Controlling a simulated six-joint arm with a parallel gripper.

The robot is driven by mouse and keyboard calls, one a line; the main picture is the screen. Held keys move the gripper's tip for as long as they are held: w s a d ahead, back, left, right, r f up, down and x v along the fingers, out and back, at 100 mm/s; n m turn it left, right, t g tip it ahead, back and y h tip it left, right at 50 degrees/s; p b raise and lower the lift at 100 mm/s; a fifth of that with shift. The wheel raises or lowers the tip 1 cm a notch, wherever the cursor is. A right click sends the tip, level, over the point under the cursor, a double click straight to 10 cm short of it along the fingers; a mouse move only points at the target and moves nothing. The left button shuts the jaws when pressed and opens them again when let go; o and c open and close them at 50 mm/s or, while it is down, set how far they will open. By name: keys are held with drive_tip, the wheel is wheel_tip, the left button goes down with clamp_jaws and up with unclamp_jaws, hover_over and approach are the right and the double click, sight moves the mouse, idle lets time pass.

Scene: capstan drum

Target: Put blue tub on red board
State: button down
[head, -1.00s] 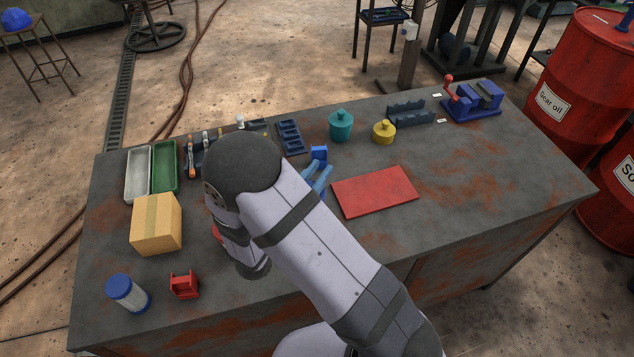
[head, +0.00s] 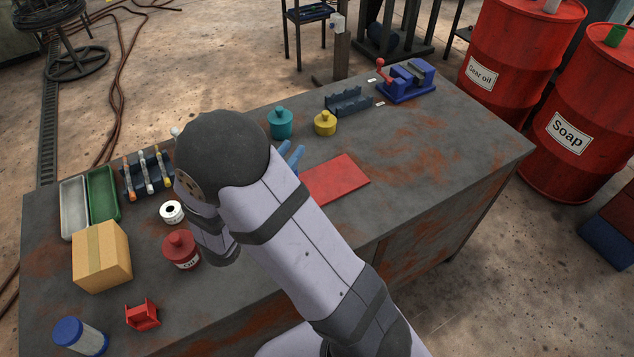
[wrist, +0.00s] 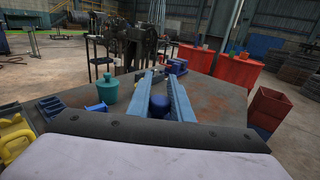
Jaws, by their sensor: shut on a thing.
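The red board (head: 337,181) lies flat on the bench in the head view, its left part hidden behind my arm. My gripper (head: 291,157) shows there only as light-blue fingers beyond my arm, near the board's far left edge. In the wrist view my gripper (wrist: 162,92) is shut on the dark blue tub (wrist: 158,105), which sits between the two long fingers. The tub is hidden by my arm in the head view. I cannot tell whether it touches anything below.
A teal pot (head: 281,124) and a yellow pot (head: 325,123) stand beyond the board. A dark rack (head: 348,101) and a blue vise (head: 406,80) are at the back. A red can (head: 181,250), white roll (head: 172,212) and carton (head: 101,256) are left. The bench's right side is clear.

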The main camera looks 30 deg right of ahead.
drive_tip(key=d+r+m+g+h+b, duration=0.1)
drive_tip(key=d+m+g+b, duration=0.15)
drive_tip(key=d, duration=0.55)
drive_tip(key=d+r+m+g+h+b, duration=0.1)
drive_tip(key=d+r+g+b, duration=0.15)
drive_tip(key=d, duration=0.55)
drive_tip(key=w+a+f+n+t, duration=0.1)
drive_tip(key=w+f, duration=0.2)
drive_tip(key=f, duration=0.7)
drive_tip(key=shift+w+a+f+t, duration=0.2)
drive_tip(key=shift+a+f+t, duration=0.1)
drive_tip(key=shift+f, duration=0.1)
drive_tip(key=shift+f, duration=0.1)
drive_tip(key=shift+f+b, duration=0.15)
drive_tip(key=shift+b, duration=0.15)
drive_tip(key=c, duration=1.6)
unclamp_jaws()
